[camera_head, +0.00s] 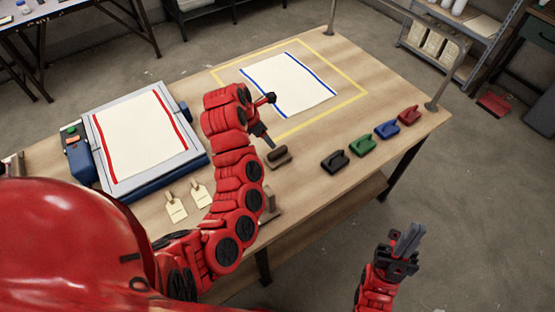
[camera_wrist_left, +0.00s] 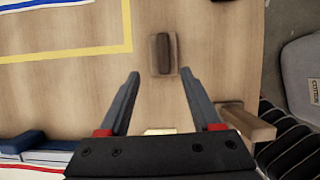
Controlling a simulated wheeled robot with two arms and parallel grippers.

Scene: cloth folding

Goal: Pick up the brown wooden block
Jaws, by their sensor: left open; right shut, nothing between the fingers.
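The brown wooden block (camera_head: 278,157), with a darker raised grip on top, lies on the wooden table between the yellow outline and the black tool. It also shows in the left wrist view (camera_wrist_left: 163,54), upright in the picture and just beyond the fingertips. My left gripper (camera_head: 267,138) is open above and beside the block, and its parted fingers (camera_wrist_left: 160,74) point towards it with nothing between them. My right gripper (camera_head: 409,238) is shut and empty, off the table's front edge over the floor.
Black (camera_head: 335,161), green (camera_head: 362,145), blue (camera_head: 387,129) and red (camera_head: 409,115) tools stand to the block's right. A blue-edged cloth (camera_head: 290,83) lies inside the yellow outline. A red-edged cloth (camera_head: 140,135) lies on a grey press at left. Two tags (camera_head: 202,195) lie near the front.

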